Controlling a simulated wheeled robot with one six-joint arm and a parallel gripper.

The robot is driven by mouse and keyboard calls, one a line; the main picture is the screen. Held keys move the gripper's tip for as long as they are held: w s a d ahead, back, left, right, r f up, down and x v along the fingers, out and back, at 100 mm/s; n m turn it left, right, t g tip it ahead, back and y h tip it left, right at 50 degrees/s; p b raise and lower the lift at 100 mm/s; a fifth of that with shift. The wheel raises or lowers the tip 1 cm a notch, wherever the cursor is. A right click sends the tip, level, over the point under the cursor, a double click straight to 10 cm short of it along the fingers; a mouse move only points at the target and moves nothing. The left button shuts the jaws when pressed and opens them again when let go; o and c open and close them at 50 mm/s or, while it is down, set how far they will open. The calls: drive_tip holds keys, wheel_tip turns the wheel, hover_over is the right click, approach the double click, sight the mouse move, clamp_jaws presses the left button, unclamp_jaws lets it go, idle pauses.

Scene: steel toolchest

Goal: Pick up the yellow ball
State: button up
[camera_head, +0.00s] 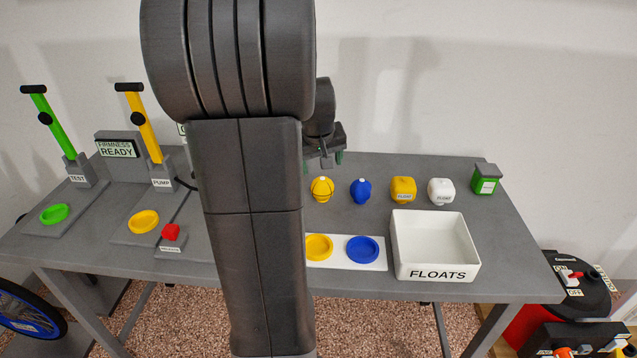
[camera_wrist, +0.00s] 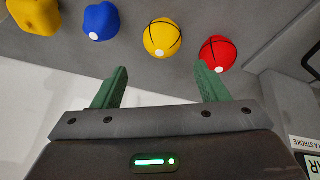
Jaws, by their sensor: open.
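The yellow ball (camera_head: 322,189), with dark seam lines, sits at the back of the grey table, left of a blue ball (camera_head: 360,191). In the wrist view the yellow ball (camera_wrist: 162,38) lies beyond the fingertips, roughly centred between them and apart from both. My gripper (camera_head: 325,158) is behind and above the yellow ball in the head view. In the wrist view my gripper (camera_wrist: 160,80) has its green fingers spread, with nothing between them. A red ball (camera_wrist: 217,53) is beside the yellow one; my arm hides it in the head view.
A yellow blocky float (camera_head: 403,190), a white float (camera_head: 441,191) and a green box (camera_head: 486,178) stand further right. In front are yellow (camera_head: 318,247) and blue (camera_head: 362,249) dishes and a white FLOATS bin (camera_head: 436,273). A yellow pump lever (camera_head: 146,127) stands left.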

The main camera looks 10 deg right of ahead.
sight(322, 184)
drive_tip(key=x, duration=0.8)
drive_tip(key=b+x, duration=0.1)
drive_tip(key=x, duration=0.3)
drive_tip(key=shift+s+a+f, duration=0.1)
drive_tip(key=shift+a+f, duration=0.1)
drive_tip(key=shift+f, duration=0.3)
drive_tip(key=shift+c, duration=0.5)
drive_tip(key=c, duration=0.7)
